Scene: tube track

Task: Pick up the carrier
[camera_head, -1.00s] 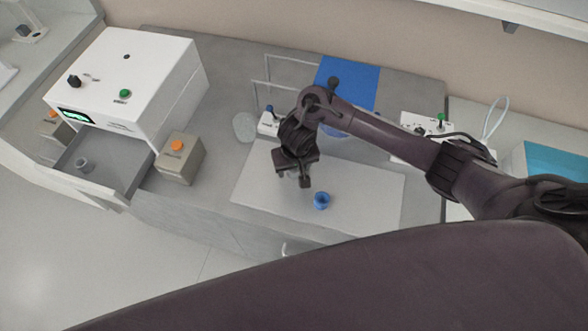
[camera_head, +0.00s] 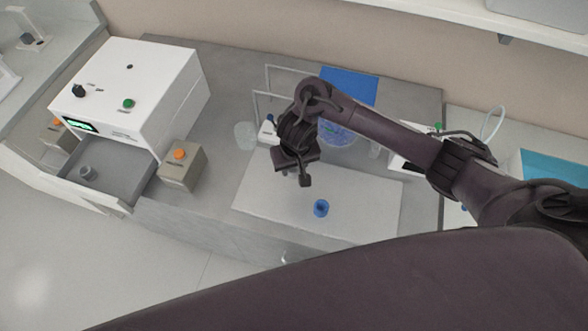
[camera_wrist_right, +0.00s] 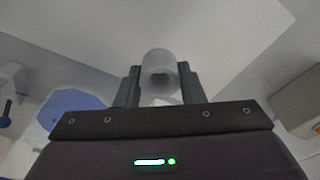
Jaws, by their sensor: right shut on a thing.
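A pale, whitish hollow cylinder, which looks like the carrier (camera_wrist_right: 160,64), is between the fingers of my right gripper (camera_wrist_right: 158,88) in the right wrist view. The fingers are shut on it from both sides, and its round open end faces the camera. In the head view my right gripper (camera_head: 296,173) hangs over the white mat (camera_head: 262,205), and the cylinder is mostly hidden behind the fingers. A small blue cup-like piece (camera_head: 320,208) stands on the mat, apart from the gripper. My left gripper is not in view.
A white machine (camera_head: 130,90) with an open grey drawer (camera_head: 115,185) stands at the left; a small grey cup (camera_head: 87,172) sits in the drawer. A box with an orange knob (camera_head: 181,170) stands beside it. A blue panel (camera_head: 350,85) is at the back.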

